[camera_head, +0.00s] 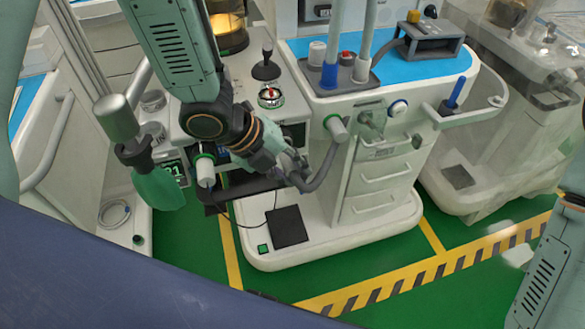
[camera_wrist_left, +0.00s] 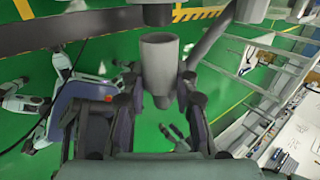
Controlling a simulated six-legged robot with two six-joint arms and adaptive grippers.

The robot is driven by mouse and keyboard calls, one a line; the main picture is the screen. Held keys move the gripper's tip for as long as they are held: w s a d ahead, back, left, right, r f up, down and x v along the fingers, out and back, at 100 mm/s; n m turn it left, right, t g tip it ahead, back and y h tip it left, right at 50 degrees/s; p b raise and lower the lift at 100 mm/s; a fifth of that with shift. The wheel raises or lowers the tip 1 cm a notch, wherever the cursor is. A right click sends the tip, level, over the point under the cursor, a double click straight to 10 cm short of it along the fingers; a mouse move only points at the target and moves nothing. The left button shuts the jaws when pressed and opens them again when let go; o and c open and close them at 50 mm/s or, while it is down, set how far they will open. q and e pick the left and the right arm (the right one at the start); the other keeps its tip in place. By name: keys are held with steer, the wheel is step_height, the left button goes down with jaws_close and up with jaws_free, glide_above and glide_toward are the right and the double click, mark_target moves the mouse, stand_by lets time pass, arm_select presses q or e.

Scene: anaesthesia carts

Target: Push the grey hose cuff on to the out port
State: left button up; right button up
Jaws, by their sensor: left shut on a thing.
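In the left wrist view the grey hose cuff (camera_wrist_left: 160,62) is a tapered tube with its open end toward the top. My left gripper (camera_wrist_left: 155,100) is shut on it, one finger at each side. A dark grey stub (camera_wrist_left: 158,12) lies in line beyond the open end, with a gap between them; I cannot tell whether it is the out port. In the head view my left gripper (camera_head: 292,170) is low in front of the machine and hides most of the cuff. Two green-ringed stubs, a left one (camera_head: 205,170) and a right one (camera_head: 335,127), stick out there. My right gripper is out of view.
A grey curved tube (camera_head: 327,168) runs close beside my left gripper. A green bag (camera_head: 158,187) hangs at the left under a grey cylinder (camera_head: 116,118). The white cart (camera_head: 375,185) stands behind. Green floor (camera_head: 375,255) is clear in front.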

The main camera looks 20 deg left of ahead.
arm_select(q)
steer(key=shift+w+a+p, duration=0.35)
steer(key=shift+w+p, duration=0.1)
steer(key=shift+w, duration=0.1)
steer(key=shift+w+a+p, duration=0.35)
steer(key=shift+w+p, duration=0.1)
steer(key=shift+w, duration=0.1)
steer(key=o, duration=1.1)
steer(key=shift+v, duration=3.7)
steer(key=shift+r, duration=0.1)
